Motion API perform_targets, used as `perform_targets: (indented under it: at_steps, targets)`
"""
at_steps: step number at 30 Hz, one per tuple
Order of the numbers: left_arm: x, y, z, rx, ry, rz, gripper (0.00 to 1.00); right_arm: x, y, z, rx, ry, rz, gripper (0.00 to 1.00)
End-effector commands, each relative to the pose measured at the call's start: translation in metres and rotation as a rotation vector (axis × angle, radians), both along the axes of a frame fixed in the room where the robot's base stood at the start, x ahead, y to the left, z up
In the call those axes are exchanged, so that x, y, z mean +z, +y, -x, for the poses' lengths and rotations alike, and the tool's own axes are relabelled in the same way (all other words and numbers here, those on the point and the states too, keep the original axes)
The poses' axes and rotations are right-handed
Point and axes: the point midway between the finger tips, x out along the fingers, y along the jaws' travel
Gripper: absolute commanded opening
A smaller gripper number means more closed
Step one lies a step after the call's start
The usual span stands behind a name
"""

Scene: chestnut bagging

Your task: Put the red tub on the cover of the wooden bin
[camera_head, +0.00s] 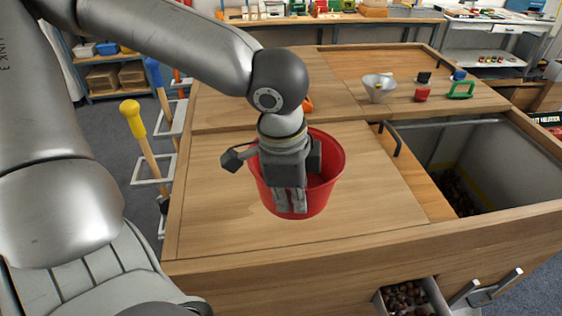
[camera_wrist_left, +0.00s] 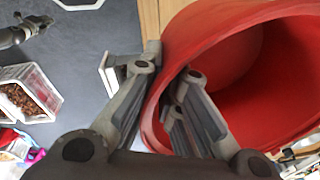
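The red tub (camera_head: 331,158) is upright or nearly so in the head view, over the left part of the wooden bin's cover (camera_head: 220,205). I cannot tell whether its base touches the wood. My left gripper (camera_head: 290,200) is in front of it, pointing down. In the left wrist view, the tub (camera_wrist_left: 230,60) has its rim and wall between the fingers of my left gripper (camera_wrist_left: 165,78), one finger outside and one inside. The grip looks shut on the wall. A small grey shape (camera_wrist_left: 25,30) at the upper left looks like my right gripper; its fingers are unclear.
The bin's open compartment (camera_head: 440,150) on the right holds chestnuts. A drawer (camera_head: 430,292) with chestnuts stands out at the front. A metal bowl (camera_head: 379,87), a red cup (camera_head: 421,94) and a green-handled item (camera_head: 461,90) stand at the back.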

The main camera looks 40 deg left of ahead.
Motion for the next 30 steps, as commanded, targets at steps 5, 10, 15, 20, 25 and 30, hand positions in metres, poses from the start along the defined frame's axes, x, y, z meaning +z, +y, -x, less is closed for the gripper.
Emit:
perform_targets:
  at_steps: [5,10,15,20,25,30]
  targets:
    - [-0.023,0.037,-0.021,0.005,0.006,0.004,0.0,0.012,-0.001,-0.001,0.001,-0.002,0.002,0.0]
    - [-0.052,0.057,-0.033,0.002,0.003,0.001,0.0,0.015,-0.001,-0.002,0.0,-0.004,0.0,0.0]
    - [-0.064,0.065,-0.039,0.001,0.0,0.002,0.0,0.016,-0.001,-0.004,0.0,-0.006,0.001,0.0]
    - [-0.079,0.074,-0.043,0.0,0.003,-0.001,0.0,0.019,0.001,-0.004,-0.001,-0.007,-0.002,0.0]
    - [-0.097,0.073,-0.042,-0.002,0.003,-0.001,0.0,0.023,0.004,-0.004,-0.003,-0.007,-0.006,0.0]
    - [-0.105,0.072,-0.043,-0.002,0.0,0.0,0.0,0.024,0.007,-0.004,-0.003,-0.006,-0.009,0.0]
